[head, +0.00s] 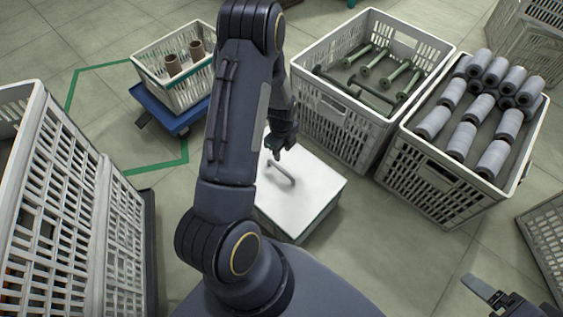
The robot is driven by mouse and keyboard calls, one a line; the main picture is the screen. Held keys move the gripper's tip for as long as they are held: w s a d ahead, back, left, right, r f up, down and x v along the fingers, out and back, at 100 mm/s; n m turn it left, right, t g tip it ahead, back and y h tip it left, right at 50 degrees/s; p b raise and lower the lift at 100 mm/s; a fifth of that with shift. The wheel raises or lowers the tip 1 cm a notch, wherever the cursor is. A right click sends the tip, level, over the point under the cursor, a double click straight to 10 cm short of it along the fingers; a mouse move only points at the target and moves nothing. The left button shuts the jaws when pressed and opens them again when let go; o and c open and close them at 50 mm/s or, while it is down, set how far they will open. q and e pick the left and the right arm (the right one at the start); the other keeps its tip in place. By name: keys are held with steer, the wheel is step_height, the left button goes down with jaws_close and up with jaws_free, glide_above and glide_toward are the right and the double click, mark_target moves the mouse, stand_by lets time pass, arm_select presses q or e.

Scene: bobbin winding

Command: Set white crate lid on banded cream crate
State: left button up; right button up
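The white crate lid (318,188) is a flat white panel with a grey bar handle (281,174). It lies flat on a low grey-sided block or stand in the middle. My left gripper (274,152) is just above the far end of the handle; my arm hides part of the lid, and I cannot tell whether the fingers touch the handle. The banded cream crate (189,97), with a green band near its rim, stands open-topped at the upper left with brown tubes inside. My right gripper (487,293) is at the bottom right edge, away from everything, only partly in view.
The banded crate sits on a blue dolly (163,115) inside a green floor outline (71,90). A crate of green bobbins (330,110) and a crate of grey spools (425,170) stand right of the lid. Tall pale crates (75,190) fill the left edge.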

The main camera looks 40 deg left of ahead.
mark_target(281, 168)
arm_select(q)
step_height(281, 168, down, 2)
steer(key=shift+a+f+m, duration=0.1)
steer(key=shift+a+m, duration=0.05)
steer(key=shift+m, duration=0.15)
step_height(281, 168, down, 9)
steer(key=b, duration=0.7)
steer(key=shift+s, duration=0.1)
steer(key=shift+r, duration=0.2)
jaws_close()
steer(key=shift+r+p, duration=1.9)
steer(key=shift+r, duration=0.7)
steer(key=shift+f, duration=0.1)
